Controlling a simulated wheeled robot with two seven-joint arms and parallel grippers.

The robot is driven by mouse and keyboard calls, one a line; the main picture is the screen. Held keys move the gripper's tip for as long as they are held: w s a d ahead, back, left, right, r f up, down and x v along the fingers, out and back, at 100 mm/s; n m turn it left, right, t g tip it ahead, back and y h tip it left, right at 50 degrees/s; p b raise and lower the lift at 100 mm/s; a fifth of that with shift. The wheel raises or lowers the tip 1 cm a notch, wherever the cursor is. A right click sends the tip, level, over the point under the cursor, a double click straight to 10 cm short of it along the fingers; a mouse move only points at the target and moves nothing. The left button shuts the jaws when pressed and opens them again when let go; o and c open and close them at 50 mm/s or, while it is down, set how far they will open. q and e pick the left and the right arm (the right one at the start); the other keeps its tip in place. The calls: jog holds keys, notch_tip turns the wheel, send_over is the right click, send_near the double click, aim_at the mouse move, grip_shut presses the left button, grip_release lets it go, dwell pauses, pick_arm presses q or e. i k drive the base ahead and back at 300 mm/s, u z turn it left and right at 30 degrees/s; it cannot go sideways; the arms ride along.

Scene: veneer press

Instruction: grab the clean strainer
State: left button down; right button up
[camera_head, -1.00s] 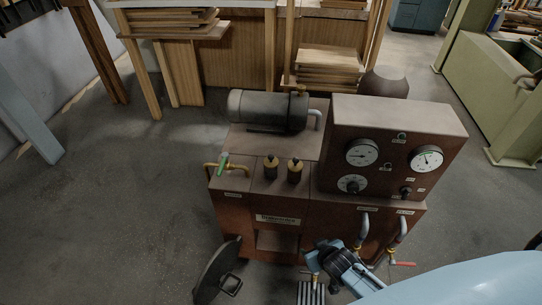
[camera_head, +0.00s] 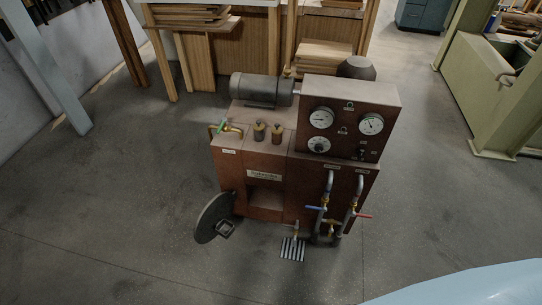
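I cannot make out a strainer for certain. The brown hydraulic unit (camera_head: 232,177) stands ahead of me. A dark round cover (camera_head: 208,217) with a handle hangs tilted at its lower left, beside a square opening (camera_head: 265,197) in its front. A grey slatted piece (camera_head: 292,249) lies low at the unit's front, below a small brass fitting. Neither of my grippers is in view.
Pipes with a blue-handled valve (camera_head: 314,208) and a red-handled valve (camera_head: 363,215) stick out at the unit's front right. Gauges sit on its panel (camera_head: 380,101). A wooden rack (camera_head: 208,64) stands behind. The floor to the left and in front is clear.

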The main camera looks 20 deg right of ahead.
aim_at(259, 127)
jog(key=u, duration=1.15)
jog(key=i, duration=1.35)
jog(key=z, duration=0.95)
jog(key=i, duration=0.65)
jog(key=z, duration=0.65)
